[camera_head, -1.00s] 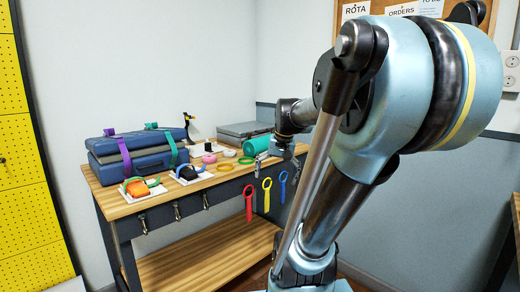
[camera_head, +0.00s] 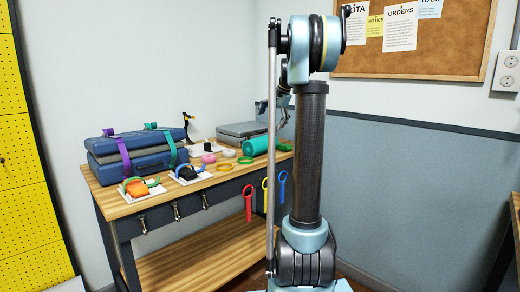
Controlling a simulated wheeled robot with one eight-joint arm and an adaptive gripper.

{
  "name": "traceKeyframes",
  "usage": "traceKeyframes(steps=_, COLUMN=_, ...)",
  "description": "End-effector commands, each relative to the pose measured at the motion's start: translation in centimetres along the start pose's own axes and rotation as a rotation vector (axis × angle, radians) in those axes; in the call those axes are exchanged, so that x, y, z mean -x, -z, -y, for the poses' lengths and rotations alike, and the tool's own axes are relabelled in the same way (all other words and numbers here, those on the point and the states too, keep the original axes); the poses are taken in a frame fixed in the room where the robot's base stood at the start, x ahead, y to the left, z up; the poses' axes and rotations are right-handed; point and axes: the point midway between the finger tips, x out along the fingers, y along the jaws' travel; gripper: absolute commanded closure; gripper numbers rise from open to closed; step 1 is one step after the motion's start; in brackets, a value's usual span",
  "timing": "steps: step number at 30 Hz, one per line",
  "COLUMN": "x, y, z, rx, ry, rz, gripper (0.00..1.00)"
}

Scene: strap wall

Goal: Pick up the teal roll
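The teal roll (camera_head: 256,146), a cylinder lying on its side, is on the wooden tabletop near the back right in the head view. My rod-like arm link covers part of its right end. My gripper (camera_head: 261,108) is small and partly hidden behind my arm. It shows above the roll in the picture and apart from it. I cannot make out its fingers well enough to tell whether it is open or shut.
The table (camera_head: 150,207) also bears blue cases (camera_head: 135,158) with purple and teal straps, a grey case (camera_head: 243,130), a pink roll (camera_head: 208,158) and yellow rings (camera_head: 225,167). Red (camera_head: 248,203) and blue (camera_head: 282,187) straps hang at the front edge. A corkboard (camera_head: 440,50) is on the wall.

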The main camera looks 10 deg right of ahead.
Motion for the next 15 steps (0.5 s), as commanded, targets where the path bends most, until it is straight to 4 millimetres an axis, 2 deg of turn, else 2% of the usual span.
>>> traceKeyframes(steps=3, x=-0.2, y=1.5, z=0.9, rx=-0.028, ry=0.011, rz=0.002, gripper=0.03)
traceKeyframes(steps=8, x=-1.1, y=2.1, z=1.3, rx=-0.039, ry=0.016, rz=0.003, gripper=0.03)
traceKeyframes(steps=15, x=-5.1, y=2.0, z=1.3, rx=-0.038, ry=0.015, rz=0.004, gripper=0.03)
